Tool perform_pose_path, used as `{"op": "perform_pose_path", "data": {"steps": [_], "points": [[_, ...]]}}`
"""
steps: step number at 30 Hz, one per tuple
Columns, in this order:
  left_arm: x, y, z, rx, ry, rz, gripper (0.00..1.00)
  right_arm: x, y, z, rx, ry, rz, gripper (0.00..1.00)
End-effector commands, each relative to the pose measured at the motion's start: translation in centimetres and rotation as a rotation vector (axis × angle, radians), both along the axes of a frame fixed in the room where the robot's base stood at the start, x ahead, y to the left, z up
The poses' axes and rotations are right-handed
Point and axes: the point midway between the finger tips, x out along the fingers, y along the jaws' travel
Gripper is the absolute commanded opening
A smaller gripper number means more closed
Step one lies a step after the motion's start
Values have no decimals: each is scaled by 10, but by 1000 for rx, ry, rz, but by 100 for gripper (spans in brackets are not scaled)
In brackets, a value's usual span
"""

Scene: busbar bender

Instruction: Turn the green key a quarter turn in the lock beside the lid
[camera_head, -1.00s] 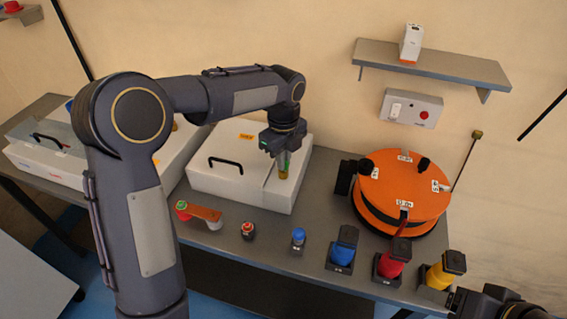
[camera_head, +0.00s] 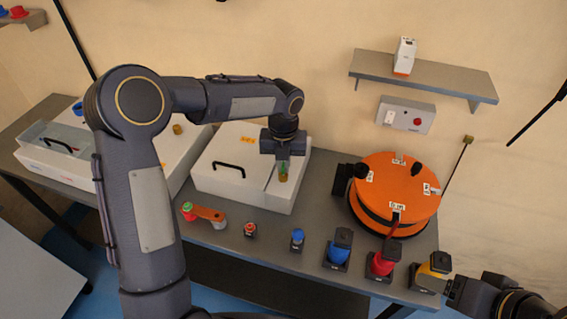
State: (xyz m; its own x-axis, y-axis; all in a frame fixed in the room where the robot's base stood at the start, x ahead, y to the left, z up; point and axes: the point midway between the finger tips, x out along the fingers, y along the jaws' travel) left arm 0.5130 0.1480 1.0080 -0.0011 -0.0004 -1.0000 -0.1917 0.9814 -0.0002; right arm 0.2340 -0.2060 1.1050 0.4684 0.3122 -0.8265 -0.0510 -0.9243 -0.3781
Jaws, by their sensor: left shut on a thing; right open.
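The white box (camera_head: 214,187) on the grey bench has a lid with a black handle (camera_head: 228,169). The green key (camera_head: 284,166) stands in a brass lock (camera_head: 283,178) on the box top, to the right of the lid. My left gripper (camera_head: 284,162) points down from above and is shut on the green key. The fingers partly hide the key, so its angle is hard to tell. My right gripper (camera_head: 450,289) is at the lower right edge, beside the yellow connector; its fingers are hardly visible.
An orange reel (camera_head: 395,190) stands right of the box. Blue (camera_head: 339,246), red (camera_head: 382,262) and yellow (camera_head: 432,270) connectors line the bench front. An orange bar (camera_head: 208,213) and small buttons lie before the box. A wall shelf (camera_head: 425,75) hangs above a switch panel (camera_head: 406,114).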

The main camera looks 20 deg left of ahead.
Motion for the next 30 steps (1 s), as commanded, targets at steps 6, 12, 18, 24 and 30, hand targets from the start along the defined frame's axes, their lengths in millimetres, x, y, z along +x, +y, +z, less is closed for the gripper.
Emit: {"op": "perform_pose_path", "data": {"steps": [6,12,18,24,30], "points": [[0,1,1,1,-2,-156,0,0,0,13,0,0,0,69],[1,1,1,1,-3,-157,0,0,0,11,0,0,0,69],[1,1,6,0,-1,-279,0,0,0,28,0,0,0,69],[1,1,0,1,-3,-357,23,0,0,28,0,0,0,69],[1,1,0,1,-2,-356,31,0,0,28,0,0,0,69]]}}
